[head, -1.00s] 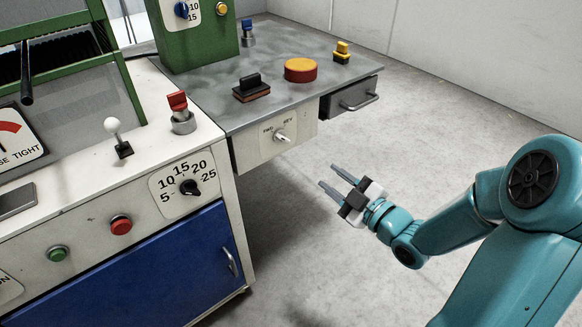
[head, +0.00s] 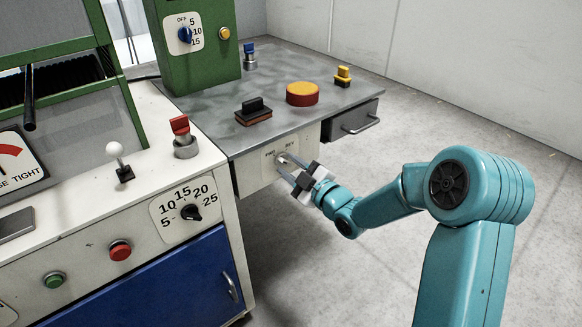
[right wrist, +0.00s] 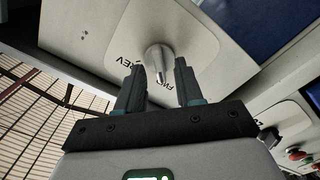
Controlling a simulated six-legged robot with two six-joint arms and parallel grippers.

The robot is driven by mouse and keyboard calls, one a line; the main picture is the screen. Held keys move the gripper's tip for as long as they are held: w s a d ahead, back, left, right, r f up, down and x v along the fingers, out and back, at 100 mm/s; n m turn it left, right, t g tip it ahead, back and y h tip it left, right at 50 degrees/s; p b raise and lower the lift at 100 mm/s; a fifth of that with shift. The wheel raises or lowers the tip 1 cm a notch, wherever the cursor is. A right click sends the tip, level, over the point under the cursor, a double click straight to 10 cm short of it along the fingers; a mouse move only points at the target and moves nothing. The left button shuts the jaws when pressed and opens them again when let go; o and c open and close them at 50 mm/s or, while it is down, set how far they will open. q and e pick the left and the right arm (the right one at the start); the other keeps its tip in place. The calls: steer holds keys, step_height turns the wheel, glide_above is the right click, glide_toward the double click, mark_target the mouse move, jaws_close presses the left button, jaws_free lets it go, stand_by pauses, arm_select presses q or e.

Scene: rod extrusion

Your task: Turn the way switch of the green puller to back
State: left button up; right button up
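The way switch (head: 282,159) is a small metal lever knob on the pale front panel of the grey-topped bench, under the letters FWD and REV. It also shows in the right wrist view (right wrist: 157,58), on its label plate. My right gripper (head: 286,164) is at this panel with its fingers pointing at the switch. In the right wrist view my right gripper (right wrist: 160,74) is open, with one dark finger to each side of the knob and a gap around it. The fingers partly cover the label. My left gripper is not in view.
On the bench top stand a red-yellow button (head: 302,94), a black-handled switch (head: 253,112) and a yellow switch (head: 343,76). An open drawer (head: 350,120) juts out right of the panel. The white console (head: 90,222) stands at left. The floor to the right is clear.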

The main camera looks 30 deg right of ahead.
steer(key=shift+w, duration=0.2)
jaws_close()
